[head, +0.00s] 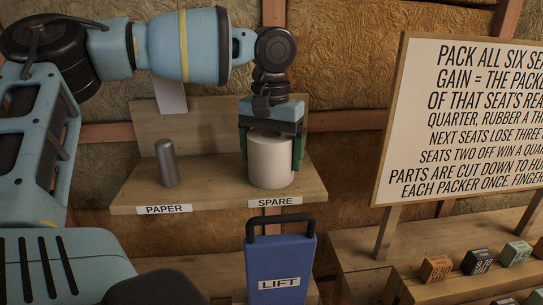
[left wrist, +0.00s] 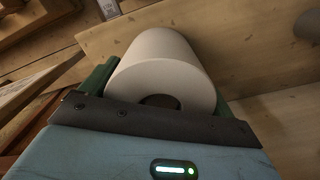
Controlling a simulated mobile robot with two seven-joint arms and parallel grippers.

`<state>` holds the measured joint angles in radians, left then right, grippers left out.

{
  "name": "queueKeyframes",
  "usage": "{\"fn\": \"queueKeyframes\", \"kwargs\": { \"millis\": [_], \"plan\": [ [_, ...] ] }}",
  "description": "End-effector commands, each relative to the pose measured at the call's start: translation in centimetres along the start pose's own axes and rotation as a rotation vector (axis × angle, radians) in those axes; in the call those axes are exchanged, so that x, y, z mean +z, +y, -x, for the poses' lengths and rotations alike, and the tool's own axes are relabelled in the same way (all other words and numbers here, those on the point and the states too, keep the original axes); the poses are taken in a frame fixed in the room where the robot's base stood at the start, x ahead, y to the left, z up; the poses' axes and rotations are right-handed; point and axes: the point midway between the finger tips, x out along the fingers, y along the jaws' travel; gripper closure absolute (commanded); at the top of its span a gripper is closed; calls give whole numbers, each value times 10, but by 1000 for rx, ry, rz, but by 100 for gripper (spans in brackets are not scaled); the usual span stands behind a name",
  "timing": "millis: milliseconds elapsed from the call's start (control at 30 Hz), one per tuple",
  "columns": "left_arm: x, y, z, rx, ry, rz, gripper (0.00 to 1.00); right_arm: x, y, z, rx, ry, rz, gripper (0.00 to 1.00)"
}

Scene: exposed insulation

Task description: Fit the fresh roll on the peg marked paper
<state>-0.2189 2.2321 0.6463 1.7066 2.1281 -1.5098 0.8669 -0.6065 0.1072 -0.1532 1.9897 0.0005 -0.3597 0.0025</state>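A white paper roll (head: 270,160) stands upright at the right end of the wooden shelf, behind the SPARE label (head: 274,202). My left gripper (head: 272,158) points down over it, one green finger on each side. In the left wrist view the roll (left wrist: 165,62) lies between the fingers, its dark core hole facing the palm. The fingers look very close to its sides, but I cannot tell whether they press on it. The grey paper peg (head: 167,163) stands bare and upright at the shelf's left, behind the PAPER label (head: 166,209). My right gripper is not in view.
The shelf (head: 215,185) is clear between peg and roll and has a wooden back board. A blue LIFT panel with a dark handle (head: 281,265) stands in front of the shelf. A framed text sign (head: 460,120) and several small blocks (head: 477,262) are at the right.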

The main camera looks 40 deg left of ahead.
Motion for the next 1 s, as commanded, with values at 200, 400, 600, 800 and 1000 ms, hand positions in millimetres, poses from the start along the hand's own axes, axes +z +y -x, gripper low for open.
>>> {"fn": "queueKeyframes", "kwargs": {
  "millis": [200, 400, 600, 800, 1000],
  "plan": [
    [0, 0, 0, 0, 0, 0, 41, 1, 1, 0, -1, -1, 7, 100],
    [0, 0, 1, 0, 0, 0, 45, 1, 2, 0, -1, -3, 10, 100],
    [0, 0, 3, 0, 1, 0, 45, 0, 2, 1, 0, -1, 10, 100],
    [0, 0, 6, 0, 1, 0, 45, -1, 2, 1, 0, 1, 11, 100],
    [0, 0, 8, 0, 0, 0, 45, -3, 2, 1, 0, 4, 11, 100]
  ]
}}
